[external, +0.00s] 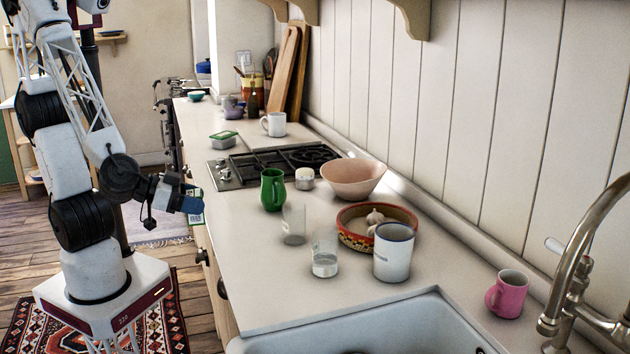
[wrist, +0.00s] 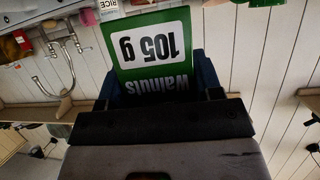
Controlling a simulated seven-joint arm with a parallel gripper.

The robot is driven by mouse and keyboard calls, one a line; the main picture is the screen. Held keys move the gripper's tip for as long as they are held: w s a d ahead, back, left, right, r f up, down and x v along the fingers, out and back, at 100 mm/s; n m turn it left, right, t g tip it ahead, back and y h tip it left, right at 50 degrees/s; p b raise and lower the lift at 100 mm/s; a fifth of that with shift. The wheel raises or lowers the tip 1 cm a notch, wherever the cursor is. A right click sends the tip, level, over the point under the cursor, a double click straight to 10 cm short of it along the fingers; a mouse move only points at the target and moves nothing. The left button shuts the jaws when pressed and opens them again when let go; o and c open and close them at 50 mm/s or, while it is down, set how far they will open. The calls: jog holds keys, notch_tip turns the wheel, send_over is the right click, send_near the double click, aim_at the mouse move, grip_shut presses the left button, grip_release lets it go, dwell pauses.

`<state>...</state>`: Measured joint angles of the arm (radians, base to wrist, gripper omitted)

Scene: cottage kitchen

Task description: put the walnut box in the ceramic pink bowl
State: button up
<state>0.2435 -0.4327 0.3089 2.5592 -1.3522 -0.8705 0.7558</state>
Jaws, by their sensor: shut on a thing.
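The walnut box (wrist: 152,50) is green with a white label reading "Walnuts 105 g", upside down in the wrist view. My gripper (wrist: 157,88) is shut on it. In the external view, my gripper (external: 190,203) is at the left, beside the counter's left edge, with a small part of the walnut box (external: 196,218) showing at its tip. The ceramic pink bowl (external: 352,182) stands on the counter near the wall, right of the hob and well to the right of my gripper. Its inside looks empty from here.
The sink (external: 370,330) is in front.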

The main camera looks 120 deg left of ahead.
aim_at(197, 193)
notch_tip(197, 193, up, 12)
jog(key=r, duration=0.1)
jog(key=w+a+r+n+g+y, duration=0.2)
jog(key=w+a+n+g, duration=0.1)
jog(key=w+a, duration=0.75)
jog(key=w+a+f+n+g+y, duration=0.1)
jog(key=w+a+n+g, duration=0.1)
jog(key=a, duration=1.1)
jog(key=w+a+f+n+g+y, duration=0.1)
jog(key=w+a+n+g, duration=0.15)
jog(key=a, duration=1.05)
jog(key=w+a+f+n+g+y, duration=0.1)
jog(key=w+a+n+g, duration=0.15)
jog(key=a, duration=1.15)
jog(key=shift+s+d+f, duration=0.1)
jog(key=shift+s+f, duration=0.05)
jog(key=shift+f, duration=0.65)
jog(key=shift+s+d+f, duration=0.1)
jog(key=shift+s+f, duration=0.1)
jog(key=shift+f, duration=0.55)
jog(key=shift+s+d+f, duration=0.1)
jog(key=shift+s+f, duration=0.05)
jog(key=shift+f, duration=0.65)
jog(key=shift+f, duration=2.5)
